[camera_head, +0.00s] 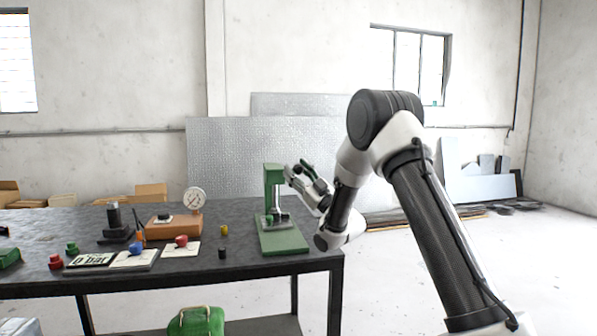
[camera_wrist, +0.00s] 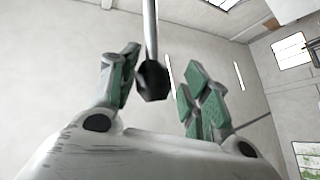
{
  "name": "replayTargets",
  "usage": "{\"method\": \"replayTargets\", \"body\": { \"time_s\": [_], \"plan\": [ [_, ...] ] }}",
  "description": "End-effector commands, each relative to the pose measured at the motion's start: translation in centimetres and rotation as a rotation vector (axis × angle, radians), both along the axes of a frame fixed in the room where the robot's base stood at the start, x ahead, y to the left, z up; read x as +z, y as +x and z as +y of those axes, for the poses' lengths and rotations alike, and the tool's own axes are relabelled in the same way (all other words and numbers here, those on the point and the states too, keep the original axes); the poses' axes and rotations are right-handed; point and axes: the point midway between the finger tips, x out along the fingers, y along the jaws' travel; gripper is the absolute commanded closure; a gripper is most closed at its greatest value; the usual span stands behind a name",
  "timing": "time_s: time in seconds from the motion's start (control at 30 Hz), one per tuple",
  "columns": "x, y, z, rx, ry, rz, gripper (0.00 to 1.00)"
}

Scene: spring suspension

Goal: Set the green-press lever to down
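The green press (camera_head: 282,241) stands at the right end of the dark table, with a green base and an upright green column. My gripper (camera_head: 308,174) is at the right of the column's upper part, level with its top. In the wrist view a thin metal lever rod with a black knob (camera_wrist: 152,82) hangs down from the top edge. The knob appears between the two green-padded fingers of my gripper (camera_wrist: 160,88), with visible gaps on both sides. The fingers are open. In the head view I cannot make out the lever apart from my gripper.
The table (camera_head: 190,268) also holds a dial gauge on an orange base (camera_head: 175,222), a black stand (camera_head: 115,225), a yellow piece (camera_head: 224,230) and coloured buttons on the left. A green bag (camera_head: 196,322) is below. Open floor lies right of the table.

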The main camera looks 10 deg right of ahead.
Motion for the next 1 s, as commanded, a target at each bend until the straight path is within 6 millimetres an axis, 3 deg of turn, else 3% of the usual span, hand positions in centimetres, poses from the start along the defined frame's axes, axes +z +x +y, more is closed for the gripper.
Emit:
{"method": "replayTargets", "body": {
  "time_s": [0.43, 0.8, 1.0],
  "plan": [
    [-0.4, -0.7, -0.8, -0.006, 0.001, -0.003, 0.47],
    [-4.9, -6.1, -4.3, -0.006, 0.002, 0.000, 0.47],
    [-6.3, -7.9, -5.4, -0.003, 0.001, -0.002, 0.47]
  ]
}}
